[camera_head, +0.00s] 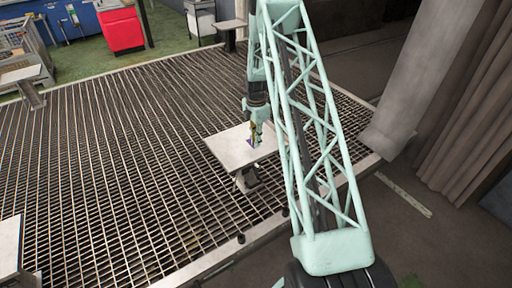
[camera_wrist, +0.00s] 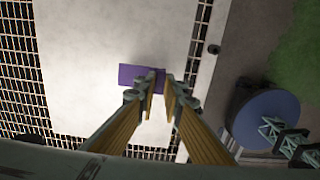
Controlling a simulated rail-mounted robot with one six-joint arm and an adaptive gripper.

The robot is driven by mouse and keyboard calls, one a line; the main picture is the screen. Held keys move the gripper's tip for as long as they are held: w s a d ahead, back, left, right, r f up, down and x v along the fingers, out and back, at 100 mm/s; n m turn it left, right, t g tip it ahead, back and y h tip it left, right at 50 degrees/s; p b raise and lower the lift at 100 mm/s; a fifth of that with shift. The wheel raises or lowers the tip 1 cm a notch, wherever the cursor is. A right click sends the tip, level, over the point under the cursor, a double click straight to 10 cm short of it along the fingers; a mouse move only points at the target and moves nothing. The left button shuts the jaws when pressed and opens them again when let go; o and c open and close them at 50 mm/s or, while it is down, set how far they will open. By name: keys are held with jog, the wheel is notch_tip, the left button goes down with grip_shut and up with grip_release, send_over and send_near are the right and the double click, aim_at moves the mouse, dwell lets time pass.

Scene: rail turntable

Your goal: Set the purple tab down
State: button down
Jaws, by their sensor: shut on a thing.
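The purple tab (camera_wrist: 138,74) is a small flat piece between the fingertips of my gripper (camera_wrist: 160,98) in the wrist view. My gripper is shut on it, and part of the tab sticks out to the left of the fingers. In the head view the tab (camera_head: 250,143) shows as a small purple patch at my gripper (camera_head: 256,136), over a pale table (camera_head: 228,153). The tabletop also fills much of the wrist view (camera_wrist: 85,45). I cannot tell whether the tab touches the tabletop.
The table stands on a wide metal grating (camera_head: 130,140). Other pale tables are at the left edge (camera_head: 8,248), upper left (camera_head: 20,74) and top (camera_head: 232,24). A red cabinet (camera_head: 122,30) is at the back. A grey curtain (camera_head: 470,120) hangs on the right.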

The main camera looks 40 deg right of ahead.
jog(key=shift+f, duration=1.7)
jog(key=shift+f, duration=0.15)
jog(key=c, duration=2.7)
grip_release()
jog(key=shift+c, duration=0.2)
notch_tip(320, 180, up, 12)
